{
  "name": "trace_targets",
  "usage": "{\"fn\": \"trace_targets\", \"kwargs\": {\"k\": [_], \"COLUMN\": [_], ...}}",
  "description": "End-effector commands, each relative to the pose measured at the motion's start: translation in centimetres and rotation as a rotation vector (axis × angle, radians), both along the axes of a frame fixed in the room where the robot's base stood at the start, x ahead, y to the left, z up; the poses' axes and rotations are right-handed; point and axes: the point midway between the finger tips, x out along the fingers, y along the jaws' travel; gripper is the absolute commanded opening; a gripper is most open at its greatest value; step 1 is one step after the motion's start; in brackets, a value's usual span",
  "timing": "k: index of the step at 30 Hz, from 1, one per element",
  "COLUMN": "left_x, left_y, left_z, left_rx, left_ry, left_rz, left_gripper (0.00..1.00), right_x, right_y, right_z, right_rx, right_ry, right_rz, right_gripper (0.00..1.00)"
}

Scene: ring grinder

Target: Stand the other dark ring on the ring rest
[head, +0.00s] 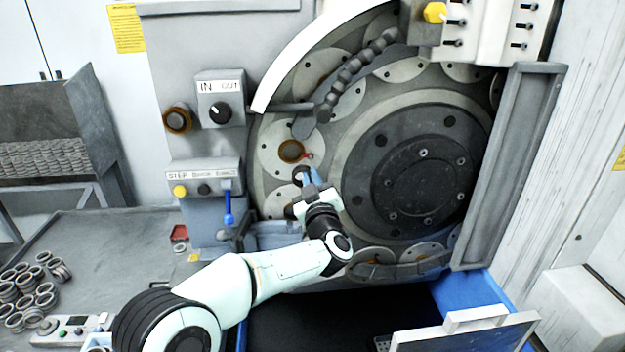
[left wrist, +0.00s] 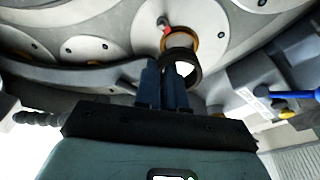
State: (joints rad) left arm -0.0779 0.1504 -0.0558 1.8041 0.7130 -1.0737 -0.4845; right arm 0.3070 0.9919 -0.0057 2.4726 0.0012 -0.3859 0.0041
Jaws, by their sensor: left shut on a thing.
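My left gripper (head: 309,181) is in front of the round grinder face, low on its left side. Its blue fingers are shut on a dark ring (head: 300,173), which shows small at the fingertips. In the left wrist view the fingers (left wrist: 169,70) hold the dark ring (left wrist: 190,66) by its side. A brown-orange ring (head: 291,151) sits in a round pale plate of the grinder, just above the held ring. In the left wrist view this brown ring (left wrist: 182,38) is partly behind the dark one; I cannot tell whether they touch. I cannot make out the ring rest. My right gripper is not in view.
Several loose metal rings (head: 27,291) lie on the grey table at the left. A curved segmented hose (head: 352,72) hangs above. A grey door frame (head: 508,165) stands at the right.

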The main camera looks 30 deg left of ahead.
Motion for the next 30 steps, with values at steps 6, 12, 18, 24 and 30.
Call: {"fn": "trace_targets", "kwargs": {"k": [6,12,18,24,30], "left_x": [-1.3,-2.5,-3.2,-3.3,-2.7], "left_y": [0.0,0.0,0.0,0.0,0.5], "left_z": [-4.9,-10.7,-15.1,-16.5,-16.4], "left_rx": [0.001,0.001,0.001,0.000,0.001], "left_ry": [0.047,0.085,0.106,0.111,0.112], "left_rz": [0.001,0.001,0.000,0.001,0.001], "left_gripper": [0.00,0.00,0.00,0.00,0.00], "right_x": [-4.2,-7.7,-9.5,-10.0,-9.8], "right_y": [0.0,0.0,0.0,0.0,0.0], "right_z": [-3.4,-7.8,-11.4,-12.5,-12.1], "right_rx": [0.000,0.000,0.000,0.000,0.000], "right_ry": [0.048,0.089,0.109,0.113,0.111], "right_rz": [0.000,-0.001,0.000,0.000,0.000], "right_gripper": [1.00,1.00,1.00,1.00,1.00]}}
